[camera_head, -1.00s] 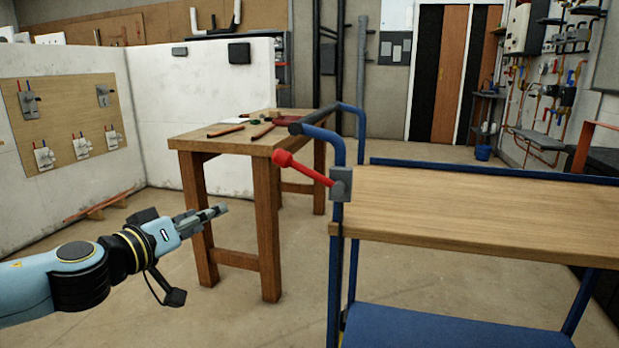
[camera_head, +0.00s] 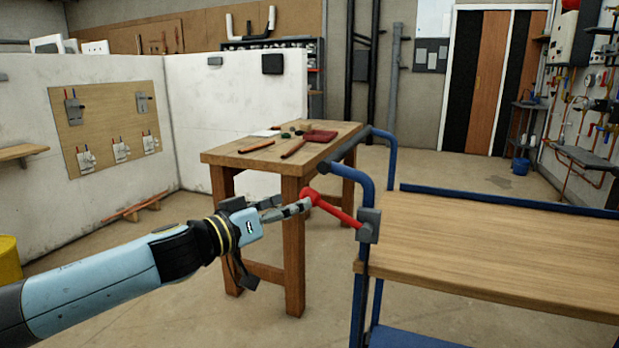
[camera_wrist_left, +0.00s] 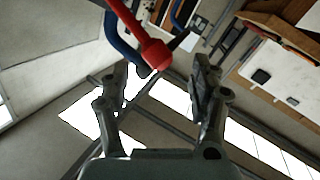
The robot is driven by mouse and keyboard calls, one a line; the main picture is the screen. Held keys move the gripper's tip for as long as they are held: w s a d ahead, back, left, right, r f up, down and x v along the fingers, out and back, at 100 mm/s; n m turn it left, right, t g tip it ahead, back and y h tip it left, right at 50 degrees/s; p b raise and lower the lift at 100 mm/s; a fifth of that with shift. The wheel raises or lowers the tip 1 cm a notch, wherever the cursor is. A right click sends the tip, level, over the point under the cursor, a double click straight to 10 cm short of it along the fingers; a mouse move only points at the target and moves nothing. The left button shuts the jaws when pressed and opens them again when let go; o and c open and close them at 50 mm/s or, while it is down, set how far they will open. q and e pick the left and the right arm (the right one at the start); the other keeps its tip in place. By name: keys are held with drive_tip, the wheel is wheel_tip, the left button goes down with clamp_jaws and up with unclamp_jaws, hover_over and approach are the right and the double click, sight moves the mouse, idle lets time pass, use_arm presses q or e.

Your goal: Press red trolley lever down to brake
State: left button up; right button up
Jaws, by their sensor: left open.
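The red lever (camera_head: 335,210) sticks out to the left and upward from a grey bracket (camera_head: 368,226) on the blue trolley's (camera_head: 358,300) near left post. Its knob end is at the upper left. My left gripper (camera_head: 297,207) reaches in from the left, with its fingertips close to the knob in the head view. In the left wrist view the lever's red knob (camera_wrist_left: 157,54) shows ahead of and between the open fingers of my left gripper (camera_wrist_left: 168,85). I cannot tell whether they touch it. My right gripper is not in view.
A wooden workbench (camera_head: 225,157) with tools stands behind the lever. The trolley's wooden top (camera_head: 490,240) spreads to the right. A white partition with a valve board (camera_head: 107,125) stands at left, and a yellow object (camera_head: 8,262) shows at the left edge.

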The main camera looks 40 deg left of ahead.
sight(335, 212)
use_arm(q)
drive_tip(key=w+p, duration=0.1)
drive_tip(key=w, duration=0.1)
drive_tip(key=w+d+p, duration=0.1)
drive_tip(key=w+p, duration=0.1)
drive_tip(key=shift+w+r, duration=0.2)
drive_tip(key=shift+w, duration=0.2)
drive_tip(key=shift+w+d+f, duration=0.1)
drive_tip(key=shift+w+f, duration=0.05)
drive_tip(key=shift+w, duration=0.45)
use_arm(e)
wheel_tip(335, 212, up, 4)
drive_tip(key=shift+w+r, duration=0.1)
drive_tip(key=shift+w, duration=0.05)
use_arm(q)
clamp_jaws()
